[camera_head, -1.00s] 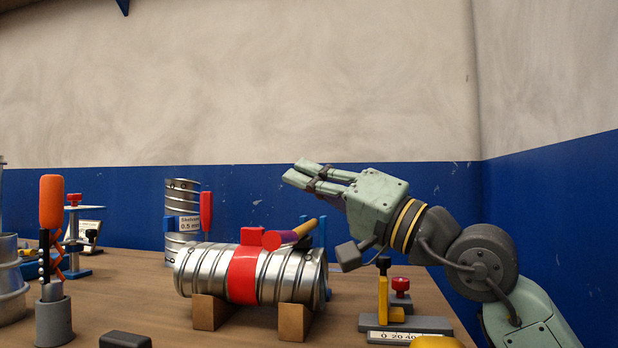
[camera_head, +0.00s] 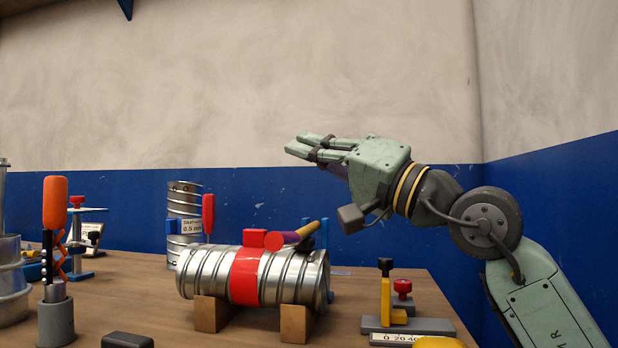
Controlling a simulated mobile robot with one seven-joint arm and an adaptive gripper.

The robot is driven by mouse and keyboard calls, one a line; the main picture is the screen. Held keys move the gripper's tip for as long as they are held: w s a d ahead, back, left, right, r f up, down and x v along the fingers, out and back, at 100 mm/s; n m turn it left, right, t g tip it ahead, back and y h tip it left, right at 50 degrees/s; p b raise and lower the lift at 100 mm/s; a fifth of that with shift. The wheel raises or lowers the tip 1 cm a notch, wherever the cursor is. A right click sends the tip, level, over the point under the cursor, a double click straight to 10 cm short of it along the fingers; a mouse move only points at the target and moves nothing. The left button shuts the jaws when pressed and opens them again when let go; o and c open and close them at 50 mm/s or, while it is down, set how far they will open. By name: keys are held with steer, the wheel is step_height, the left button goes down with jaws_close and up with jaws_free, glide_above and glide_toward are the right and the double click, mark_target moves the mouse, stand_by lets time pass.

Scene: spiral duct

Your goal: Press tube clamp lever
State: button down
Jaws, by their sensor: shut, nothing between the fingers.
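A silver spiral duct (camera_head: 200,276) lies across two wooden blocks on the table. A red clamp band (camera_head: 245,275) goes around its middle, with a red block (camera_head: 254,238) on top. My gripper (camera_head: 303,147) is above the duct and lever, pointing left, clear of both. Its fingers are shut and empty.
A yellow and black toggle clamp (camera_head: 385,290) with a red knob stands on a grey base right of the duct. An orange-handled tool (camera_head: 54,205) stands in a grey holder at left. A labelled metal can (camera_head: 184,250) stands behind the duct. The space above the duct is free.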

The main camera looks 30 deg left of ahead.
step_height(320, 180, up, 5)
steer(key=shift+r, duration=0.1)
stand_by(0.7)
